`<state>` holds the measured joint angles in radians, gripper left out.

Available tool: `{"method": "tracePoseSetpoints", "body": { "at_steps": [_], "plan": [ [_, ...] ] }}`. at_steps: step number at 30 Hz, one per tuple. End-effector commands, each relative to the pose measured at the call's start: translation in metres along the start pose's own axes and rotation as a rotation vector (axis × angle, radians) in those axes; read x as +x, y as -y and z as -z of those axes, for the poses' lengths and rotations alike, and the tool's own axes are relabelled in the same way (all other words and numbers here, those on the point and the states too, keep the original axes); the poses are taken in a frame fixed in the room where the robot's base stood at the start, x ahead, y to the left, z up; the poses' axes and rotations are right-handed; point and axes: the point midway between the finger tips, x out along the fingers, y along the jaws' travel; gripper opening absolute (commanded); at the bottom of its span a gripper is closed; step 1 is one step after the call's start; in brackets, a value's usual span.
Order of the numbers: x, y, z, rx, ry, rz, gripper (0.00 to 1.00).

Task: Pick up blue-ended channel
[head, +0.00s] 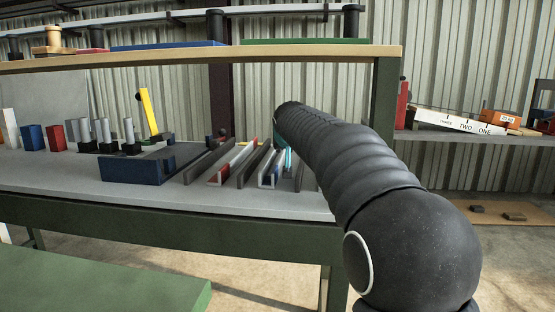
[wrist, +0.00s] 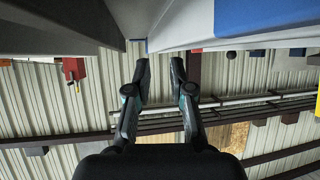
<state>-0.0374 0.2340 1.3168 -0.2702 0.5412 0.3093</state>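The blue-ended channel (head: 266,181) is a pale channel with a blue near end. It lies on the grey workbench among parallel rails, at the right of the row in the head view. A pale channel with a blue part (wrist: 262,14) fills the upper right of the wrist view, close by and probably the same one. My gripper (wrist: 159,68) is open, with bare wall showing between its fingertips. The fingertips look apart from the pale channel. In the head view my arm hides most of the gripper; a teal patch beside the channel may be part of it.
A red-ended channel (head: 218,173) and dark rails (head: 203,161) lie close to the left. A dark blue block (head: 135,170) and a yellow upright piece (head: 148,110) stand farther left. A wooden-edged shelf (head: 190,56) runs above the bench (head: 60,172).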

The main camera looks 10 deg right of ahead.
Motion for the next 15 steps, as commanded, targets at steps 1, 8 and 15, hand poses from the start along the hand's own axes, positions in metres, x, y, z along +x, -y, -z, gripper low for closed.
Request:
{"method": "tracePoseSetpoints", "body": {
  "at_steps": [1, 8, 15],
  "plan": [
    [0.003, 0.000, 0.000, 0.000, 0.001, 0.000, 0.22],
    [0.034, 0.001, 0.000, -0.001, 0.003, 0.001, 0.22],
    [0.054, 0.002, 0.000, -0.001, 0.000, 0.002, 0.22]
  ]
}}
